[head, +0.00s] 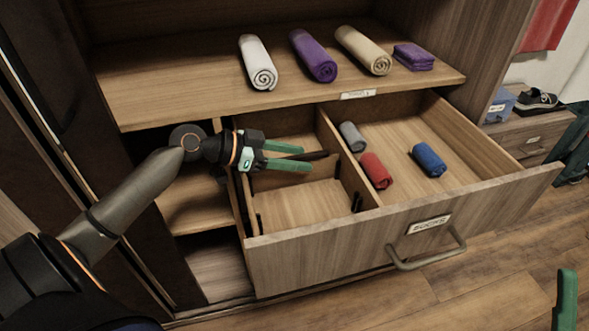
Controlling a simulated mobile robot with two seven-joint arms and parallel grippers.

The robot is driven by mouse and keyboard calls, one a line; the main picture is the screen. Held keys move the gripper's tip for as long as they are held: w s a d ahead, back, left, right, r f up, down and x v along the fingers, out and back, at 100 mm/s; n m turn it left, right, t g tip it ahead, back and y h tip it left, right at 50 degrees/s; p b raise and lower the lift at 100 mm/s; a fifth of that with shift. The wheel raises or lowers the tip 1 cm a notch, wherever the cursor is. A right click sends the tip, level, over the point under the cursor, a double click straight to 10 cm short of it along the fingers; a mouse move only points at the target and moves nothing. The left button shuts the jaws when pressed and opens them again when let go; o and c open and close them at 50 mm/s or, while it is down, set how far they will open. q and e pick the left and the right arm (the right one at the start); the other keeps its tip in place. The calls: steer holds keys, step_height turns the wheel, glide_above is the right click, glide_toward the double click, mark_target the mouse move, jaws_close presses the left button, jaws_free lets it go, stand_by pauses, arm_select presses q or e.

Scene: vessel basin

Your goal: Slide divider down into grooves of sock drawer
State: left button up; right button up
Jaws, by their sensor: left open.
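The open sock drawer (320,230) has a "SOCKS" label and a handle on its front. A lengthwise partition splits it into left and right parts. A thin wooden divider (325,167) with a dark top edge stands crosswise in the left part. Dark groove strips (357,202) show on the side walls nearer the front. My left gripper (307,158) is open, its green fingers at the divider's top edge, hiding part of it. I cannot tell how deep the divider sits. My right gripper (567,300) shows only a green finger at the lower right edge.
Grey (352,137), red (376,171) and blue (429,160) rolled socks lie in the drawer's right part. The shelf (200,85) above holds several rolled towels and a folded purple cloth (413,57). The left part's front floor is empty.

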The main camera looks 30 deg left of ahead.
arm_select(q)
jaws_close()
steer(key=shift+r, duration=0.1)
stand_by(0.8)
